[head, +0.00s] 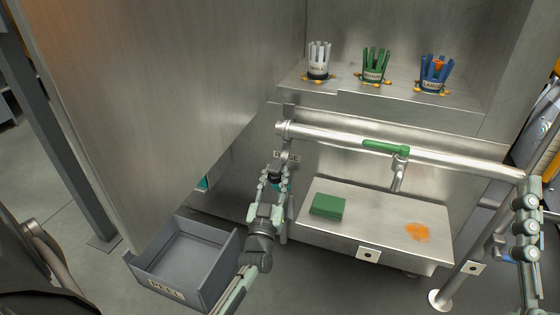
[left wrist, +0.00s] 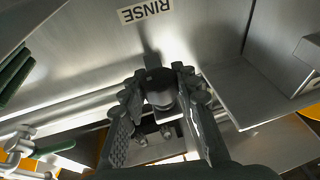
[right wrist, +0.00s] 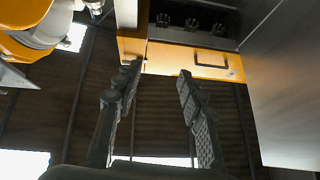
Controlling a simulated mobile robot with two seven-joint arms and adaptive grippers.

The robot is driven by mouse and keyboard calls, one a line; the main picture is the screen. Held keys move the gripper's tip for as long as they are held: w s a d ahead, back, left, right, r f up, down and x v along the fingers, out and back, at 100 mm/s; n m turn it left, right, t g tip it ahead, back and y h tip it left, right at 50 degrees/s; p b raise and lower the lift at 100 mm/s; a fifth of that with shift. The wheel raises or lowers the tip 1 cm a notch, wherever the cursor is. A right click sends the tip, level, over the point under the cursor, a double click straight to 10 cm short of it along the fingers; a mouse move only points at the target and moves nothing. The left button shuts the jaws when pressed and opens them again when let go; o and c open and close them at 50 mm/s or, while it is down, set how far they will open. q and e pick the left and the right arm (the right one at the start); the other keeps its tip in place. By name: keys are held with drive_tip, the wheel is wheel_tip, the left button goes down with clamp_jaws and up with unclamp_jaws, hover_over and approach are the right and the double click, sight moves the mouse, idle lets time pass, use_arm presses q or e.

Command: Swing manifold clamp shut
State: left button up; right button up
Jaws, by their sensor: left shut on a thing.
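A green handle (head: 385,147) lies along the pipe above a downward spout (head: 398,178). I cannot tell which part is the manifold clamp.
A steel sink tray (head: 375,215) holds a green block (head: 327,205) and an orange patch (head: 417,232). A grey bin (head: 190,262) stands at lower left. White, green (head: 375,66) and blue finned cups stand on the upper shelf. A large steel panel (head: 190,90) fills the left.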

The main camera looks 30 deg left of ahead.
use_arm(q)
drive_tip(key=shift+r+p, duration=0.35)
drive_tip(key=shift+p, duration=0.3)
drive_tip(key=shift+r+g+p, duration=0.1)
drive_tip(key=shift+g+p, duration=0.2)
drive_tip(key=shift+p, duration=0.4)
drive_tip(key=shift+s+r+p, duration=0.1)
drive_tip(key=shift+r+p, duration=0.05)
drive_tip(key=shift+p, duration=0.4)
use_arm(e)
drive_tip(key=shift+w+d+f+g+h, duration=0.9)
drive_tip(key=shift+w+f+g+h, duration=0.65)
drive_tip(key=shift+f+g, duration=3.4)
use_arm(q)
drive_tip(key=shift+p, duration=0.45)
drive_tip(key=shift+s+r+g+p, duration=0.15)
drive_tip(key=shift+g+p, duration=0.15)
drive_tip(key=shift+p, duration=0.45)
drive_tip(key=shift+d+h, duration=0.1)
drive_tip(key=shift+h, duration=0.3)
use_arm(e)
drive_tip(key=s+d+f+g+h, duration=0.2)
drive_tip(key=d+f, duration=0.2)
drive_tip(key=f, duration=0.3)
drive_tip(key=s+d+f+g+h, duration=0.2)
drive_tip(key=s+d+f, duration=0.1)
drive_tip(key=d+f, duration=0.2)
wheel_tip(320, 180, down, 2)
drive_tip(key=shift+s+m, duration=0.3)
drive_tip(key=shift+m, duration=0.1)
